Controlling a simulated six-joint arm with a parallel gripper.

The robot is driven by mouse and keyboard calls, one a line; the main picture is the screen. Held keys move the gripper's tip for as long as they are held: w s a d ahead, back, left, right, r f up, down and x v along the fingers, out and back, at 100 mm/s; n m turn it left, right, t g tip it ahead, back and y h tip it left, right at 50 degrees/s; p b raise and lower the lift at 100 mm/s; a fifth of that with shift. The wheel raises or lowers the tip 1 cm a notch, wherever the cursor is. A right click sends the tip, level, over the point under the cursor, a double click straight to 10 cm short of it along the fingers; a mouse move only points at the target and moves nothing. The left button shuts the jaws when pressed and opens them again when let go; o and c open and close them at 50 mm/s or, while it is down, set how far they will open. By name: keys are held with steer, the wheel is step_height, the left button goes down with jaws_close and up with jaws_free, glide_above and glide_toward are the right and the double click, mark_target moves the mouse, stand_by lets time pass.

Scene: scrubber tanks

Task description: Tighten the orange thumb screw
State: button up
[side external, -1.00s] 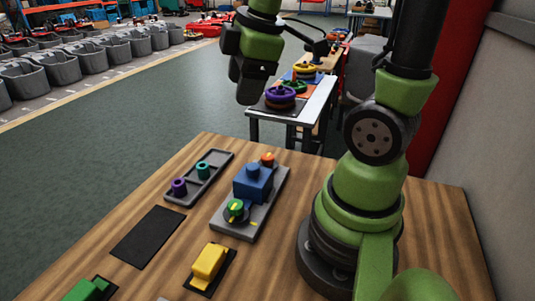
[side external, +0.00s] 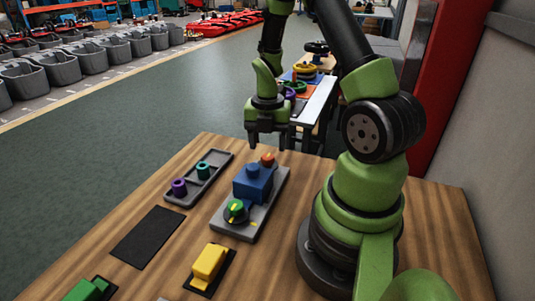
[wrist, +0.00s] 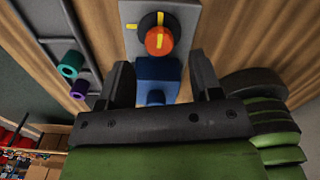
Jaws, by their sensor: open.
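The orange thumb screw (side external: 267,159) stands at the far end of a grey plate (side external: 245,227), behind a blue block (side external: 253,183). In the wrist view the orange screw (wrist: 159,41) has a yellow bar on top and sits over a dark disc with yellow marks. The blue block (wrist: 157,82) is just below it in that picture. My gripper (side external: 267,146) points down above the far end of the plate, over the screw. Its jaws are open and empty; in the wrist view the fingers (wrist: 160,62) are apart on either side of the blue block, near the screw.
A green knob (side external: 236,211) with a yellow bar is at the plate's near end. A grey tray (side external: 182,201) with a purple ring and a teal ring lies to the left. A black mat (side external: 148,237) and a yellow block (side external: 208,262) lie nearer. The mat is bare.

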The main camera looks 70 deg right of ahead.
mark_target(268, 157)
steer(key=shift+f, duration=1.95)
steer(key=c, duration=0.9)
steer(key=shift+c, duration=0.2)
